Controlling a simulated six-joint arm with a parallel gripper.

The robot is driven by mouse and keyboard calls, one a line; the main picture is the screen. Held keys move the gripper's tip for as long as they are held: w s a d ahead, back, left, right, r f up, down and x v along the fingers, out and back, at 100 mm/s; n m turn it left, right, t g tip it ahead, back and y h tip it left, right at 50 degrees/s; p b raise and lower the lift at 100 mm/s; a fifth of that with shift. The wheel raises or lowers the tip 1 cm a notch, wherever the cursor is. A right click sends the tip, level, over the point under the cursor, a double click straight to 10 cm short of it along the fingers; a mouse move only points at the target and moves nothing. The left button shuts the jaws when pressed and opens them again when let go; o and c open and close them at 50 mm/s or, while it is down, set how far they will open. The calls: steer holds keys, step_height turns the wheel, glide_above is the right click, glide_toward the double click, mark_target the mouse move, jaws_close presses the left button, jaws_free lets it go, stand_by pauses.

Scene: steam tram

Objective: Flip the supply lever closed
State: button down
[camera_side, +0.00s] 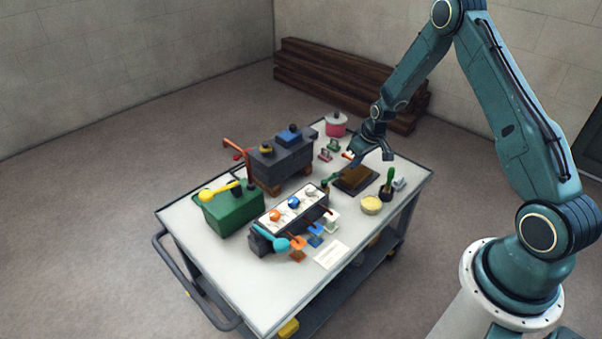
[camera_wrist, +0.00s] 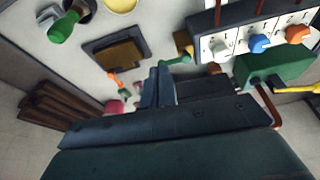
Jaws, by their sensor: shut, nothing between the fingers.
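Several levers show in the side view, and I cannot tell from a label which one is the supply lever. A yellow-handled lever (camera_side: 219,191) lies across the top of a green box (camera_side: 234,212). A red lever (camera_side: 236,149) rises at the left of a dark block (camera_side: 281,161). A cyan-knobbed lever (camera_side: 277,244) sits at the front end of a panel with coloured knobs (camera_side: 272,216). A green-knobbed lever (camera_side: 327,182) is at that panel's far end. My gripper (camera_side: 372,157) is shut and empty above the table's far right part; it also shows in the wrist view (camera_wrist: 158,88).
A dark tray with a brown pad (camera_side: 356,178) lies below my gripper. A green-handled brush in a dark cup (camera_side: 387,187) and a yellow tub (camera_side: 371,205) stand right of it. A pink pot (camera_side: 336,124) is at the back. The table's near left corner is clear.

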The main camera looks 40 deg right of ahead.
steer(key=shift+s+r, duration=0.15)
steer(key=shift+r, duration=0.3)
steer(key=s+a+r, duration=0.3)
steer(key=a+r, duration=0.1)
steer(key=r, duration=0.5)
steer(key=s+a+r+t, duration=0.15)
steer(key=a+r, duration=0.25)
steer(key=r, duration=0.4)
steer(key=s+a+r+g, duration=0.1)
steer(key=s+a+r, duration=0.3)
steer(key=r, duration=0.5)
steer(key=s+a+r, duration=0.2)
steer(key=s, duration=0.5)
steer(key=s+a+r+t, duration=0.1)
steer(key=s+a+r, duration=0.2)
steer(key=s, duration=0.4)
steer(key=s+a+r+n, duration=0.1)
steer(key=s+a+r, duration=0.1)
steer(key=s, duration=0.4)
steer(key=shift+s+a+r+t, duration=0.25)
steer(key=shift+s+a+t, duration=0.15)
steer(key=shift+a, duration=0.25)
